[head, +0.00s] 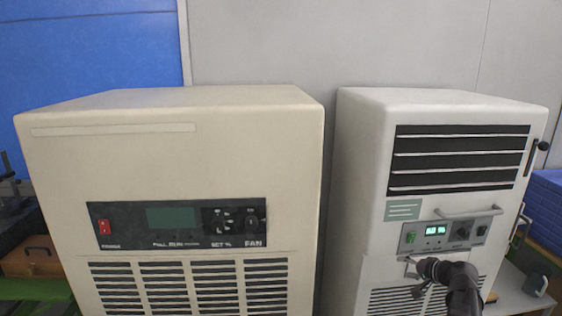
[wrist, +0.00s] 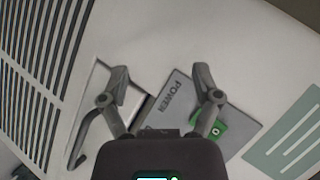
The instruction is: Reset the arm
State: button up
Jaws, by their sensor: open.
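My gripper (wrist: 162,78) is open and empty in the wrist view, its two fingers spread in front of the white machine's control panel. The grey panel (wrist: 178,98) is marked POWER, and a green switch (wrist: 210,127) shows partly behind the right finger. In the head view my gripper (head: 416,278) is at the lower right, low in front of the white machine (head: 362,200), just below its panel (head: 407,237) with a lit green display. Whether the fingers touch the panel cannot be told.
A beige machine (head: 250,150) with a red switch stands to the left. A grey mug (head: 536,284) is at the far right.

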jog(key=s+a+f+n+g+h, duration=0.3)
jog(key=s+a+f+n+g, duration=0.1)
jog(key=s+a, duration=0.5)
jog(key=s+a+f+n+g+h, duration=0.3)
jog(key=s+a+f+g, duration=0.2)
jog(key=a, duration=0.8)
jog(key=s+g, duration=0.1)
jog(key=s, duration=0.2)
jog(key=shift+s+a+f+n+g, duration=0.3)
jog(key=shift+s+a+n, duration=0.05)
jog(key=shift+s+n, duration=0.05)
dwell(0.8)
